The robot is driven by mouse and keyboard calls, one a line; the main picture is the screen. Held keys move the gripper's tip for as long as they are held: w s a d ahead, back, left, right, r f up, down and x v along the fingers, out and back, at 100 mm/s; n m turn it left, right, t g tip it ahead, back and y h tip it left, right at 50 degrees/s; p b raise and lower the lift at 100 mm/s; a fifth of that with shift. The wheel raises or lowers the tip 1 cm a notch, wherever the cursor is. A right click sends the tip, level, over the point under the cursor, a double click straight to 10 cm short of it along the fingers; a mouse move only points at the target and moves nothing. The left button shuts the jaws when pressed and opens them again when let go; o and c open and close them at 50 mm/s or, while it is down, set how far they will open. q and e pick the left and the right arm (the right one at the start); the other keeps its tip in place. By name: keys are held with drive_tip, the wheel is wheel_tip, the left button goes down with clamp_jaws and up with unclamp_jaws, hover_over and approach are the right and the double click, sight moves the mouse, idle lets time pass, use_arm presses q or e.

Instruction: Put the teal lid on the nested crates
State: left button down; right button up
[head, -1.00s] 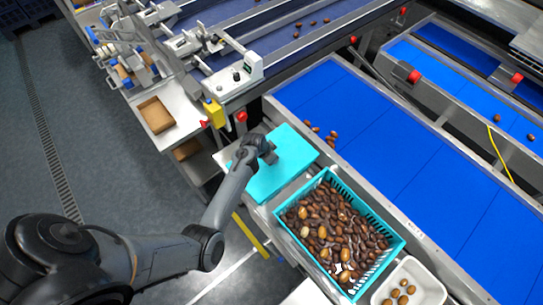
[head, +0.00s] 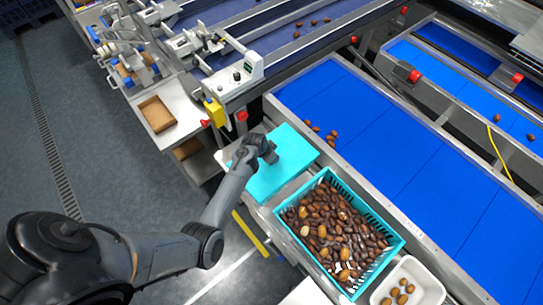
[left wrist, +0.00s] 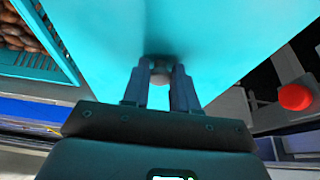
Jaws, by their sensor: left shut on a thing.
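The teal lid (head: 290,168) is a flat panel beside the teal crate, toward the back left of it in the head view. My left gripper (head: 268,155) is over the lid, shut on its small knob. In the left wrist view the knob (left wrist: 160,76) sits between the two fingers, and the lid (left wrist: 215,35) fills most of the picture. The teal crate (head: 373,222) is open at the top and full of brown dates. Whether another crate is nested in it cannot be told. Its slatted side (left wrist: 45,62) shows at left in the wrist view. My right gripper is not in view.
A white tray (head: 433,283) with a few dates stands in front of the crate. A blue conveyor belt (head: 400,160) runs along the right. A machine with a red button (head: 241,116) is behind the lid. A cardboard box (head: 157,114) sits at the back left.

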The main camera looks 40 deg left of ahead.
use_arm(q)
drive_tip(key=shift+f+b, duration=0.35)
drive_tip(key=shift+f, duration=0.25)
idle(0.7)
drive_tip(key=shift+c, duration=2)
unclamp_jaws()
drive_tip(key=shift+r+p, duration=0.4)
drive_tip(key=shift+p, duration=0.05)
wheel_tip(320, 180, up, 6)
drive_tip(key=p, duration=0.6)
drive_tip(key=shift+r+p, duration=0.15)
drive_tip(key=shift+p, duration=0.2)
